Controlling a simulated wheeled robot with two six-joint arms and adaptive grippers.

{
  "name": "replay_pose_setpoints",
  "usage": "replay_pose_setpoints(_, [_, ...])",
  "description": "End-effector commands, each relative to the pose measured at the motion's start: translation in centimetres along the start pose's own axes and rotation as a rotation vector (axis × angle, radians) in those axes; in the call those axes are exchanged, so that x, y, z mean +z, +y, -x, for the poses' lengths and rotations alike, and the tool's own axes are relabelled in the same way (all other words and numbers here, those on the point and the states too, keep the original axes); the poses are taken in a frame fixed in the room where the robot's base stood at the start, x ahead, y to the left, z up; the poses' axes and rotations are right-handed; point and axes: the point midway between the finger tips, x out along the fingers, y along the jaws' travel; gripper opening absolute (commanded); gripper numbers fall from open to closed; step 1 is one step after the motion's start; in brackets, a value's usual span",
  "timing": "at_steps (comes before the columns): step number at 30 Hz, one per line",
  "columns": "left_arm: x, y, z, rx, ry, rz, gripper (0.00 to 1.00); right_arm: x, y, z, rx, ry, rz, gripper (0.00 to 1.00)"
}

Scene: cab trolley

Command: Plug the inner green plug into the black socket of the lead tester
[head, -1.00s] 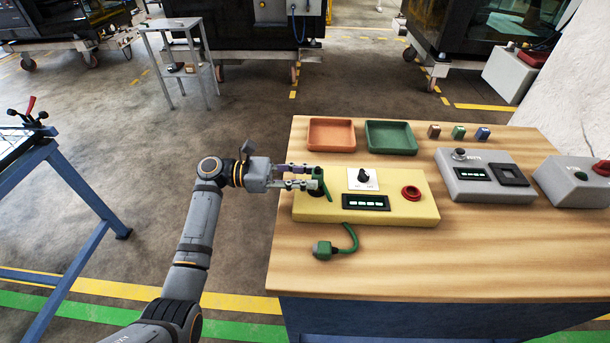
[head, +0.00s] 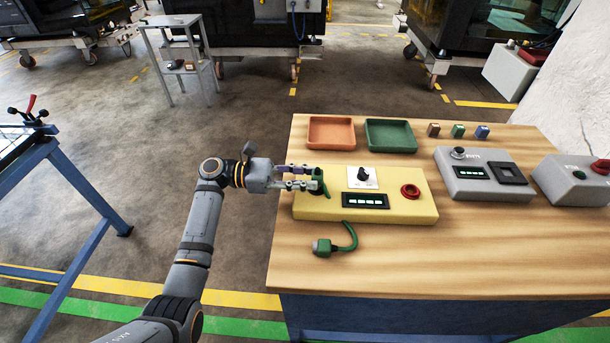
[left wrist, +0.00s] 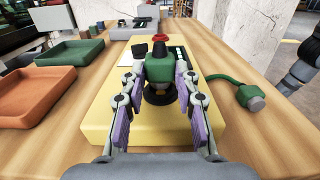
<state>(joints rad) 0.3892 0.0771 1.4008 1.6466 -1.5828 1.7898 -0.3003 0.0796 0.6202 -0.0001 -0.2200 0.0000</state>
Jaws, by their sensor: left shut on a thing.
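The yellow lead tester (head: 400,210) lies on the wooden bench, with a black socket (left wrist: 158,96) at its left end. My left gripper (head: 318,180) is shut on a green plug (left wrist: 160,70), which is upright over the socket. The plug's lower end meets the socket's ring in the left wrist view; I cannot tell how deep it sits. A second green plug with a grey end (head: 323,247) lies on the bench in front of the tester, on a curved green cable (head: 350,236). My right gripper is not in view.
The tester carries a dial (head: 363,175), a display (head: 365,201) and a red ring (head: 410,191). Behind it are an orange tray (head: 331,148) and a green tray (head: 390,151). Grey boxes (head: 484,190) stand to the right. The bench front is mostly clear.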

Motion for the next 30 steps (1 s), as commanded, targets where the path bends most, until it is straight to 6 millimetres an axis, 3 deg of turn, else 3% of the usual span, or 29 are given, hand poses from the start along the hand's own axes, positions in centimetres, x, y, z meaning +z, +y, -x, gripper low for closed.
replay_pose_setpoints(17, [-1.2, 0.0, 0.0, 0.0, 0.0, 0.001, 0.0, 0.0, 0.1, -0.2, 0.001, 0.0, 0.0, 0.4])
replay_pose_setpoints(18, [-1.1, 0.0, 0.0, 0.0, 0.0, 0.0, 0.35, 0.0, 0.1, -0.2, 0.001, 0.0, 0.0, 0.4])
replay_pose_setpoints(21, [-1.1, 0.0, 0.0, 0.0, 0.0, 0.0, 0.49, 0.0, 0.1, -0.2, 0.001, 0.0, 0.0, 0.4])
replay_pose_setpoints(23, [-1.1, 0.0, 0.0, 0.0, 0.0, 0.0, 0.57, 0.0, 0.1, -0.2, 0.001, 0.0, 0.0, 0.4])
replay_pose_setpoints(30, [-1.2, 0.0, 0.0, 0.0, 0.0, 0.001, 0.58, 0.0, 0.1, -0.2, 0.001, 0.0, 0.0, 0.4])
